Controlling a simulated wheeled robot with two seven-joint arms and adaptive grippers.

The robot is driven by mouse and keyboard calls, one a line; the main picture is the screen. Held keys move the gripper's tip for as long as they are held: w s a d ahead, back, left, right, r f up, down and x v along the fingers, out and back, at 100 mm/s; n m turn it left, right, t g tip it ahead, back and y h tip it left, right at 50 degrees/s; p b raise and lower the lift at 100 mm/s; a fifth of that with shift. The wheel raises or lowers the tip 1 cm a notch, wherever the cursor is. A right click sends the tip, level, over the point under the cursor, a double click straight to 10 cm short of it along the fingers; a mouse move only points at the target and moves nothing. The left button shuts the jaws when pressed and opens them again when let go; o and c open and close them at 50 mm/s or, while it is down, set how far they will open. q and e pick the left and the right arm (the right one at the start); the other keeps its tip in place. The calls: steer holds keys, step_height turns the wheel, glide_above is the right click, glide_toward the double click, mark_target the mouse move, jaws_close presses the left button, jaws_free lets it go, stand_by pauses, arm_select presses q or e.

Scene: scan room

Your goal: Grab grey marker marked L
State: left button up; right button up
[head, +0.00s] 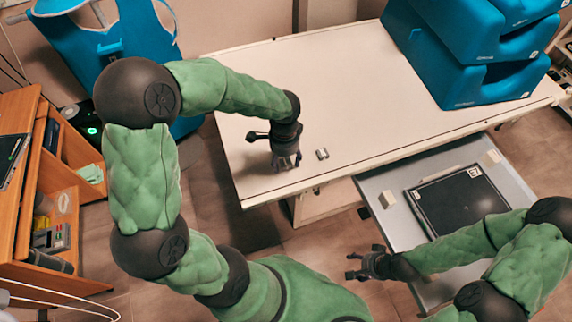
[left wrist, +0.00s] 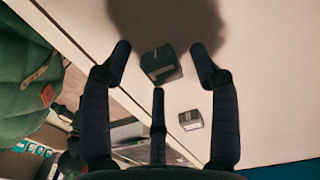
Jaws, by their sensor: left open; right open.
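Two small grey blocks, likely markers, lie on the white table. In the left wrist view a dark grey block (left wrist: 160,64) shows between the fingertips of my open left gripper (left wrist: 161,62). A second grey block (left wrist: 190,119) with a pale top lies to the lower right. I cannot read a letter on either one. In the head view my left gripper (head: 286,161) points down at the table, with one small grey block (head: 322,154) just to its right; the other is not clearly seen there. My right gripper (head: 366,264) is open and empty, left of the lower grey table.
The white table (head: 375,95) is mostly clear, with blue foam supports (head: 470,85) at its right end. A grey table (head: 385,183) with a black panel (head: 462,200) stands at the lower right. A wooden desk (head: 25,200) is at the left.

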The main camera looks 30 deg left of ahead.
arm_select(q)
steer(key=shift+f, duration=0.4)
steer(key=c, duration=1.2)
steer(key=shift+r, duration=0.15)
